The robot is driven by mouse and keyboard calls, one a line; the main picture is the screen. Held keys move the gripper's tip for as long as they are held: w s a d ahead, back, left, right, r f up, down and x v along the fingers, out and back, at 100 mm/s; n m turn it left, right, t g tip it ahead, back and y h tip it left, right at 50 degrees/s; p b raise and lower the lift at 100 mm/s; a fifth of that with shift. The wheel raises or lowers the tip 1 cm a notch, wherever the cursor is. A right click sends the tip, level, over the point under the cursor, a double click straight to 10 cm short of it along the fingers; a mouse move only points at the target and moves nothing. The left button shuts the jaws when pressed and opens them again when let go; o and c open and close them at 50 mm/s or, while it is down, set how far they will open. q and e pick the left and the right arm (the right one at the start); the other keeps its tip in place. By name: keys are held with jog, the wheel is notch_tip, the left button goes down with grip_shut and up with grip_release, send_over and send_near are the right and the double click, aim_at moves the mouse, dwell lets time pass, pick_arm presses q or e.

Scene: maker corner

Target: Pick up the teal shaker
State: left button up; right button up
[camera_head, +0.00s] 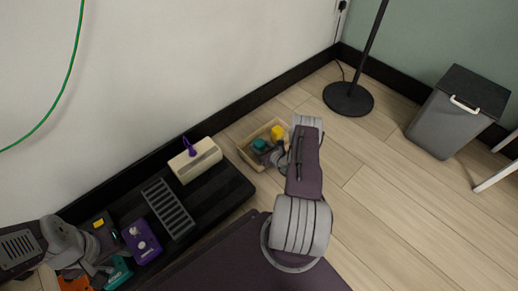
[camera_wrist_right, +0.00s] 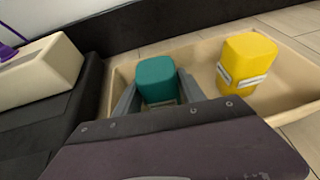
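The teal shaker (camera_wrist_right: 157,80) stands in the beige tray (camera_wrist_right: 290,52), beside a yellow shaker (camera_wrist_right: 247,60). In the head view the teal shaker (camera_head: 259,145) is at the tray's left, partly hidden. My right gripper (camera_wrist_right: 158,88) reaches into the tray with one finger on each side of the teal shaker. The fingers look close to its sides; whether they press on it is hidden. In the head view my right gripper (camera_head: 268,155) is over the tray. My left gripper (camera_head: 98,268) is at the lower left, among small items, far from the shaker.
A cream block-shaped object (camera_head: 195,160) with a purple top piece stands on a black platform (camera_head: 228,184) left of the tray. A slotted grey unit (camera_head: 168,208) and a purple box (camera_head: 141,241) lie further left. A lamp base (camera_head: 348,99) and a grey bin (camera_head: 450,115) stand right.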

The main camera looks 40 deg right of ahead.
aim_at(260, 143)
grip_shut()
jog(key=r+p, duration=0.1)
jog(key=p, duration=0.1)
jog(key=r+p, duration=0.1)
jog(key=r, duration=0.1)
jog(key=r+p, duration=0.2)
jog(key=shift+s+r+p, duration=0.25)
jog(key=shift+s+p, duration=0.05)
jog(key=shift+s, duration=0.1)
jog(key=d+r+p+v, duration=0.1)
jog(key=p+v, duration=0.6)
jog(key=v, duration=0.5)
jog(key=shift+d, duration=0.2)
